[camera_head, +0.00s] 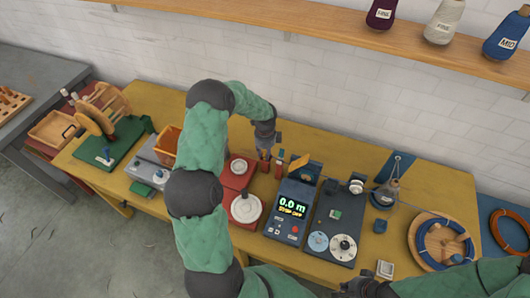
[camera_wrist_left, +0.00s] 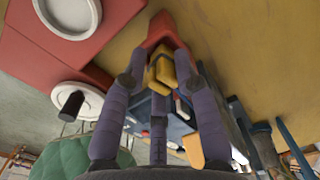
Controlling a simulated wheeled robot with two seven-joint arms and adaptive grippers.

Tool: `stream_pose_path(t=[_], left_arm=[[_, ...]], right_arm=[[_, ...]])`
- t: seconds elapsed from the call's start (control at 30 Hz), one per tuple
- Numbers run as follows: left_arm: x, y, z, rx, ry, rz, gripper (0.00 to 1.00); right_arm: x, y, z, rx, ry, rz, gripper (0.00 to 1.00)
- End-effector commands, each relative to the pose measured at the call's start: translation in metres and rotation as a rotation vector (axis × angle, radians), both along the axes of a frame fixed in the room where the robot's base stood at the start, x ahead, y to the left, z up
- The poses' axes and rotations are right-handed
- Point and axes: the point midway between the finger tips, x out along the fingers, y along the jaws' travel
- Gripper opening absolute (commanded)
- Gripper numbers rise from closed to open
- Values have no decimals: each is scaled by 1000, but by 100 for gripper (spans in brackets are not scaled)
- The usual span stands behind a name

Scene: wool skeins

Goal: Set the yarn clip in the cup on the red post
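My left gripper (camera_head: 264,153) reaches down over the back of the table, just behind the red winder base (camera_head: 238,180). In the left wrist view its purple fingers (camera_wrist_left: 160,75) close around a small yellow clip (camera_wrist_left: 162,70). A red piece (camera_wrist_left: 163,34), which looks like the cup of the red post, shows right beyond the clip. I cannot tell whether the clip is inside it or just over it. In the head view the red post (camera_head: 263,167) is small and partly hidden below the fingers. My right gripper (camera_head: 366,288) is at the bottom edge, partly cut off.
A meter reading 0.0 m (camera_head: 290,210) and a dark panel with dials (camera_head: 336,228) stand to the right. A second slim red piece (camera_head: 279,168) stands close beside the gripper. A round wooden tray with blue cord (camera_head: 415,240) lies far right.

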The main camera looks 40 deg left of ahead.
Motion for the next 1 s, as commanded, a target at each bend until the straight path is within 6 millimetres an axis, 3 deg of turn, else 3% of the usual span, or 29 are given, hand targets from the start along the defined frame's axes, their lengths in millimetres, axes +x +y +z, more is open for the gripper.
stream_pose_path(t=[0.47, 1.0], left_arm=[[0, 0, 5, 0, -1, 0, 54], [0, -1, 98, 0, -2, 0, 54]], right_arm=[[0, 0, 0, 0, 0, 0, 0], [0, 0, 0, 0, 0, 0, 0]])
